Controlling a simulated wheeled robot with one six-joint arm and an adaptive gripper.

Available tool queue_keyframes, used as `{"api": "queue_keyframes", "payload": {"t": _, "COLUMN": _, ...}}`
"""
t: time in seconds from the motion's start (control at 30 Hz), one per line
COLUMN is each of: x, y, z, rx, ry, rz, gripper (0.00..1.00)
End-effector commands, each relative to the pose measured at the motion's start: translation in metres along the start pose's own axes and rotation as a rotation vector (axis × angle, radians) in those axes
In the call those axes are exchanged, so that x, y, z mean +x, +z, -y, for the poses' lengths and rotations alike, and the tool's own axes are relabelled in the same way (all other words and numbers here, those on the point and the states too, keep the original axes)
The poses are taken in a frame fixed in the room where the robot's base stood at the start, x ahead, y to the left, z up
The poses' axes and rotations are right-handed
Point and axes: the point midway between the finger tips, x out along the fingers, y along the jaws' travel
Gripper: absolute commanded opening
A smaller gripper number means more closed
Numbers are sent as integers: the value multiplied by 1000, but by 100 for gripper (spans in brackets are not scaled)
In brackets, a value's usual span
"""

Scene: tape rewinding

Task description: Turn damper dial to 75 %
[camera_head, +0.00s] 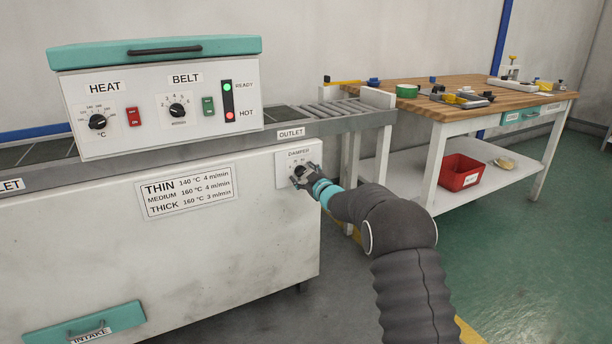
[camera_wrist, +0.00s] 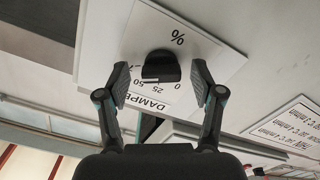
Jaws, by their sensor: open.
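The damper dial is a black knob (camera_wrist: 161,67) on a white plate marked DAMPER, %, with 0, 25 and 50 legible in the wrist view. The damper plate (camera_head: 281,169) sits on the white machine's front near its right end, under the OUTLET label. My gripper (camera_head: 301,173) is at the plate and covers most of the dial in the head view. In the wrist view my gripper (camera_wrist: 161,84) is open, one finger on each side of the knob, with a gap on both sides. The knob's pointer is hard to make out.
The machine (camera_head: 250,235) carries a control box (camera_head: 160,105) with HEAT and BELT knobs, and a teal INTAKE drawer (camera_head: 85,325) low down. A wooden-topped workbench (camera_head: 470,95) with tools stands to the right, a red bin (camera_head: 461,173) on its lower shelf. Open floor lies at the right.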

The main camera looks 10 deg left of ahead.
Motion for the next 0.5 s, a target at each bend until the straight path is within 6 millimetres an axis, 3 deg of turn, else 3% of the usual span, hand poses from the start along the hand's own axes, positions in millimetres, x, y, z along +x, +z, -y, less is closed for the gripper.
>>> {"api": "queue_keyframes", "payload": {"t": 0.27, "x": -17, "y": -1, "z": 1, "rx": 1, "ry": -2, "rz": 0, "gripper": 67}}
{"api": "queue_keyframes", "payload": {"t": 0.5, "x": -57, "y": 0, "z": -1, "rx": 1, "ry": 1, "rz": 2, "gripper": 67}}
